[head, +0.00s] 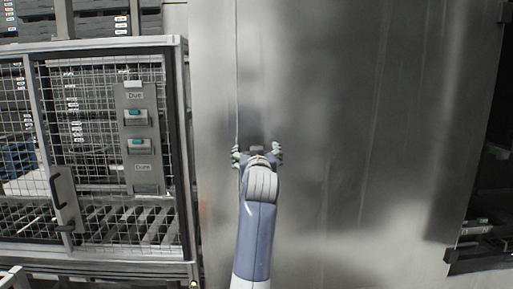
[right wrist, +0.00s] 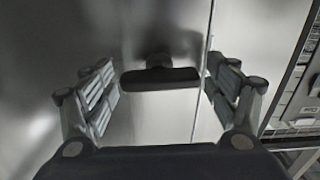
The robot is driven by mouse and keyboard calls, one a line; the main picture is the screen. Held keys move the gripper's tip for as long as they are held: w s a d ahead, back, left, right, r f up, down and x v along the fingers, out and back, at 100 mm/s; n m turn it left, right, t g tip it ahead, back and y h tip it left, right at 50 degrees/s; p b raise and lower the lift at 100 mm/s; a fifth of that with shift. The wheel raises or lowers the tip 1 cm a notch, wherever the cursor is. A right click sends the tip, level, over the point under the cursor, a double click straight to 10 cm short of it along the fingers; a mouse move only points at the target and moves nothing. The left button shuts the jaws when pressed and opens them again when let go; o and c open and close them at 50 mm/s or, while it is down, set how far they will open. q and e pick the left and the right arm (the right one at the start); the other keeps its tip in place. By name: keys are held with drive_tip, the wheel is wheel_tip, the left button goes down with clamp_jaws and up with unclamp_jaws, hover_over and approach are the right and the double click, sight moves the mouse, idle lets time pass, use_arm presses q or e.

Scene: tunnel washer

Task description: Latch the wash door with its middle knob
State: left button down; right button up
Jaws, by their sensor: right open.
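The wash door (head: 325,110) is a large brushed steel panel filling the middle and right of the head view. Its knob (right wrist: 160,78) is a dark horizontal bar on a short stem, seen in the right wrist view. My right gripper (head: 257,152) is in front of the panel, close to a vertical seam. It is open, with one finger on each side of the knob and a visible gap on both sides. The knob is largely hidden by my gripper in the head view. My left gripper is not in view.
A wire mesh cage (head: 90,150) with a dark handle (head: 57,190) stands left of the steel panel. The steel surface right of my arm is clear.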

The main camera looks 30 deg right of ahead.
drive_tip(key=shift+w+d, duration=0.15)
drive_tip(key=shift+w, duration=0.05)
drive_tip(key=c, duration=1.1)
drive_tip(key=shift+m, duration=0.6)
drive_tip(key=o, duration=1.1)
